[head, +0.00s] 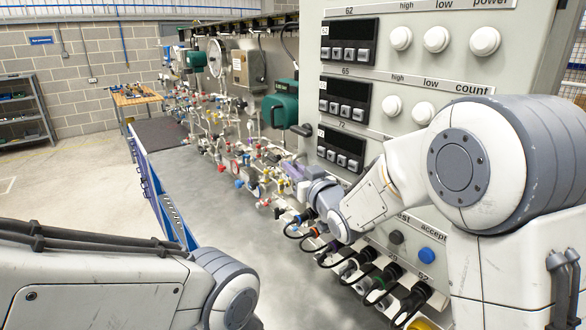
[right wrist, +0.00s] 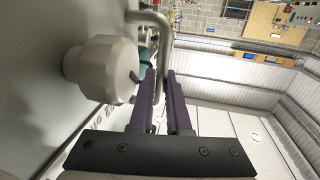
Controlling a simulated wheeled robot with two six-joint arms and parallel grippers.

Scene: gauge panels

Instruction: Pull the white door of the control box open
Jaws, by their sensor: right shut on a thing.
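The pale control box (head: 400,70) fills the right of the head view, with displays, buttons and white knobs on its face. I cannot make out a separate door edge on it. My right gripper (head: 292,170) reaches to the left side of this face; my forearm hides part of the panel. In the right wrist view, a bent grey bar handle (right wrist: 164,32) runs down between the purple fingers of my right gripper (right wrist: 165,92), which is shut on it. The pale surface (right wrist: 35,75) beside it looks flat. My left gripper is out of view; only its arm shows.
A faceted white knob (right wrist: 103,68) stands close beside the right fingers. Several black-capped connectors with cables (head: 410,300) sit below the panel. Pipes and valves (head: 235,165) line the bench behind. The grey bench top (head: 200,205) is clear in front.

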